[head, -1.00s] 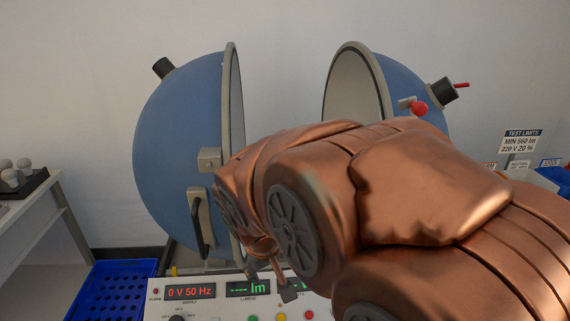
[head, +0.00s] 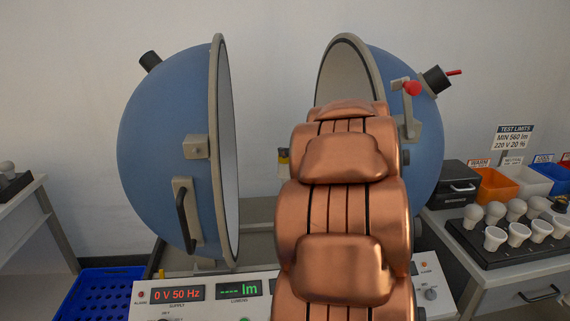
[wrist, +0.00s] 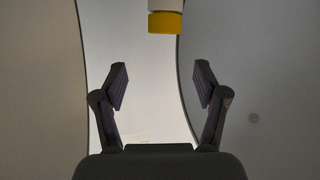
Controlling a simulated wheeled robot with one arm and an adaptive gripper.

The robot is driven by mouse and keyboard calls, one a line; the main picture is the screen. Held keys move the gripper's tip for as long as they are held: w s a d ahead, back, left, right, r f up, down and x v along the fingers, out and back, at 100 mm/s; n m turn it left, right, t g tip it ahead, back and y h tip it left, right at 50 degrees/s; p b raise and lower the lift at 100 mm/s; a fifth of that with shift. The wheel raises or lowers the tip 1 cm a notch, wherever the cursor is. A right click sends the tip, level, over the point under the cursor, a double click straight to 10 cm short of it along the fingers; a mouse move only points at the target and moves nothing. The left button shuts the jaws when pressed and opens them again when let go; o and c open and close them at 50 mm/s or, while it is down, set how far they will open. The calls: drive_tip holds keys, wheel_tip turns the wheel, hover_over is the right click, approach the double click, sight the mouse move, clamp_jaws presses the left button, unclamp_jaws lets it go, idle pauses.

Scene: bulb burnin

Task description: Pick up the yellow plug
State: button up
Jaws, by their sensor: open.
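The yellow plug (wrist: 165,22) shows at the top of the wrist view, below a white part, in front of the bright gap between the sphere halves. In the head view a small yellow and dark piece (head: 283,162) shows at the left edge of my arm; most of it is hidden. My gripper (wrist: 161,88) is open and empty in the wrist view, its two fingers spread apart. The plug is above and between the fingertips in that picture, not between the pads. In the head view my arm hides the gripper.
The blue sphere stands open, with a left half (head: 165,150) and a right half (head: 415,150). A control panel (head: 205,308) is below in front. A tray of bulbs (head: 500,257), coloured bins (head: 495,185) and a black box (head: 458,190) are at right. A blue crate (head: 100,295) is at lower left.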

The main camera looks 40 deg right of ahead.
sight(285, 160)
drive_tip(key=shift+y, duration=0.7)
drive_tip(key=shift+w+d+f+b, duration=0.2)
drive_tip(key=shift+w+d+f, duration=0.1)
drive_tip(key=shift+w+f, duration=0.65)
drive_tip(key=shift+w+d+f+b, duration=0.3)
drive_tip(key=shift+w+f, duration=0.4)
drive_tip(key=shift+w, duration=0.4)
drive_tip(key=shift+w+d+f+b, duration=0.15)
drive_tip(key=shift+w+d+f, duration=0.15)
drive_tip(key=shift+w+f, duration=0.65)
drive_tip(key=shift+w+r, duration=0.1)
drive_tip(key=shift+r, duration=0.1)
drive_tip(key=c, duration=0.9)
